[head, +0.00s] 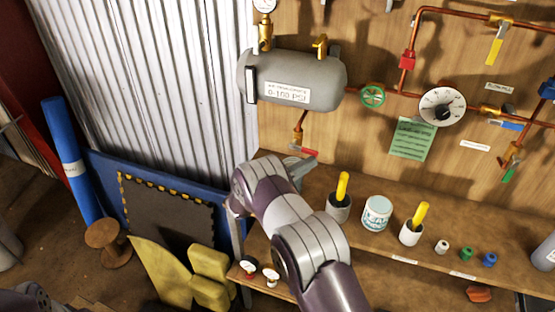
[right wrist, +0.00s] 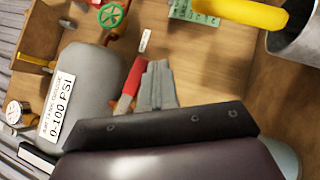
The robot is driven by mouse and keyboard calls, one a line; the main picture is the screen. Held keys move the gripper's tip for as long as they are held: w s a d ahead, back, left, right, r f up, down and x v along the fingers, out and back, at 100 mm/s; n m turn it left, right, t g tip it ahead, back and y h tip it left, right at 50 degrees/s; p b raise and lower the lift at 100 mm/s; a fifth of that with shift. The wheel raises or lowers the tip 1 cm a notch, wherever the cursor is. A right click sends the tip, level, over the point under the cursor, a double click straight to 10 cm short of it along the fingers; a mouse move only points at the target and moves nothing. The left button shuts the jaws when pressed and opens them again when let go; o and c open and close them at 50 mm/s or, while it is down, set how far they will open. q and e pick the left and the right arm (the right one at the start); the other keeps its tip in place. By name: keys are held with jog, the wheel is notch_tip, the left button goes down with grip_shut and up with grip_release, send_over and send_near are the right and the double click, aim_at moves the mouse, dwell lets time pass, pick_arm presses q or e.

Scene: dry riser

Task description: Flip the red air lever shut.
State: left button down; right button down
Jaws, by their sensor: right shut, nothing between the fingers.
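The red air lever (head: 303,151) sits at the foot of a short copper pipe below the grey air tank (head: 300,80). In the right wrist view the red lever (right wrist: 131,80) slants just left of my fingers. My right gripper (head: 301,166) is shut with nothing in it, close under and beside the lever. Its closed grey fingertips (right wrist: 158,78) lie alongside the red handle in the right wrist view; I cannot tell whether they touch it. Part of the lever's pivot end is hidden by the fingers. My left gripper is not in view.
The wooden shelf (head: 460,252) holds a cup with a yellow-handled tool (head: 339,205), a white tub (head: 377,213) and several small caps. A green note (head: 411,139) hangs above.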

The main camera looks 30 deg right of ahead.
dwell(0.6)
jog(key=b+v, duration=0.4)
jog(key=v, duration=0.8)
jog(key=shift+a, duration=0.35)
jog(key=shift+f, duration=0.1)
